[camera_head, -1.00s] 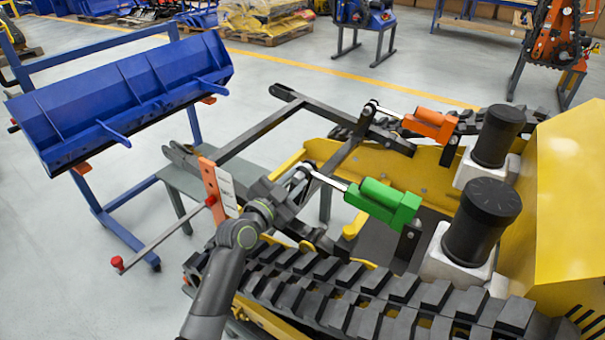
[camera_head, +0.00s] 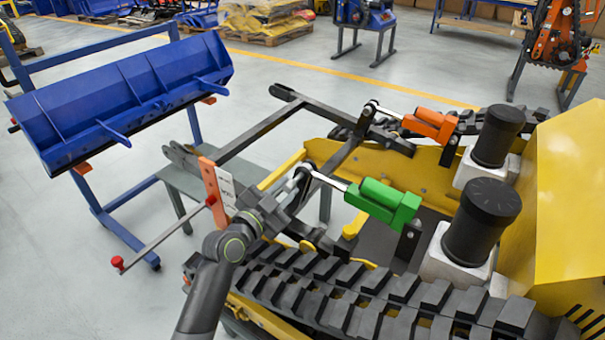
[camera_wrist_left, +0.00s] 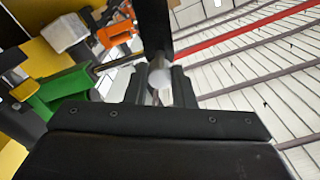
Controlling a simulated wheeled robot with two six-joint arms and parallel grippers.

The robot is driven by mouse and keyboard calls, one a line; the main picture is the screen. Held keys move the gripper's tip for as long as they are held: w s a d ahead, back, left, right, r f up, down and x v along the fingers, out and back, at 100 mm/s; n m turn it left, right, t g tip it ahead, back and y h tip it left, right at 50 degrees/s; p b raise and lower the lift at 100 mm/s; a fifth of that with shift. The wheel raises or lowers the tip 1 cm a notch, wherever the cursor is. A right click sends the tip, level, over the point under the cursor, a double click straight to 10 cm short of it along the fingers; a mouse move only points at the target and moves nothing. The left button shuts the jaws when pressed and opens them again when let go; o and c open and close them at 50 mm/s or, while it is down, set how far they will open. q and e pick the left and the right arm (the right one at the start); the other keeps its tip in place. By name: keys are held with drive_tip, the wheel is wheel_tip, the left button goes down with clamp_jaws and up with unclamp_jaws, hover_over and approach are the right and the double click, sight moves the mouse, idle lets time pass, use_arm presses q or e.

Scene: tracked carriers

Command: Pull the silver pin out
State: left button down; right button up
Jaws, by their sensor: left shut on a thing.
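The silver pin (camera_wrist_left: 159,78) shows between the jaws in the left wrist view, with its pale round end facing the camera. My left gripper (camera_head: 293,190) is shut on it beside the black lift arm (camera_head: 338,157), near the rod end of the green cylinder (camera_head: 384,201). In the left wrist view, the jaws (camera_wrist_left: 160,88) stand either side of the pin, and the black arm (camera_wrist_left: 154,25) is just beyond. How much of the pin is still inside the joint is hidden. My right gripper is out of view.
An orange cylinder (camera_head: 430,123) sits on the far lift arm. The rubber track (camera_head: 370,290) runs close below my left arm. An orange plate (camera_head: 209,183) and a red-knobbed rod (camera_head: 160,240) are just left of the gripper. A blue bucket (camera_head: 125,95) stands at left.

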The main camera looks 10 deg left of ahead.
use_arm(q)
drive_tip(key=shift+v, duration=2.05)
drive_tip(key=shift+b+v, duration=0.35)
drive_tip(key=shift+v, duration=1.45)
